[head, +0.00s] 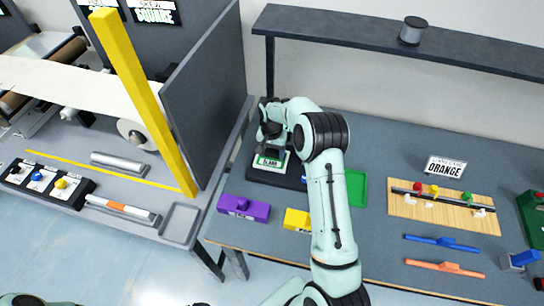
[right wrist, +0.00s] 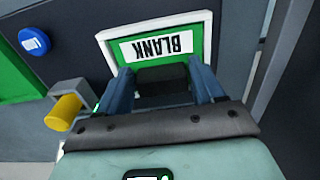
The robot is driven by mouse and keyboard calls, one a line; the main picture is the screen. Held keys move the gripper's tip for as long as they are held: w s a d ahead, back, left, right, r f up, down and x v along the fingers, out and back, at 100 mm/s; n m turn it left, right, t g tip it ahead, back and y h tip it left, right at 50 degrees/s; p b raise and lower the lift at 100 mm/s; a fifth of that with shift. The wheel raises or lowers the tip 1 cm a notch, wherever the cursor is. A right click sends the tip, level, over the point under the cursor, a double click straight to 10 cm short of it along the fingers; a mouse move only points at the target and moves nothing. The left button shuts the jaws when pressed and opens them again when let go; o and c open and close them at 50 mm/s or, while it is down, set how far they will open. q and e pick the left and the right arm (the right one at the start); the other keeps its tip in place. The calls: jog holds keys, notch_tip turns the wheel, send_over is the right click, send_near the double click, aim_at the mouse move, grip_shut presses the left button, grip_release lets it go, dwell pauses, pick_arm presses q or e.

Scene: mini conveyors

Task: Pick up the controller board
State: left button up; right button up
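In the right wrist view the fingers of my right gripper (right wrist: 160,75) stand apart on either side of a black block (right wrist: 161,80) at the board's near edge. Whether they press on the block is unclear. My left gripper is not visible.
A purple block (head: 243,208) and a yellow block (head: 297,220) lie near the front edge. A green tray (head: 356,188) is right of the base, partly behind my arm. A grey partition (head: 205,95) stands left; a shelf (head: 390,43) runs along the back.

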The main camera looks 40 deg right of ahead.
jog(key=c, duration=0.6)
jog(key=shift+r, duration=0.15)
jog(key=shift+c, duration=0.2)
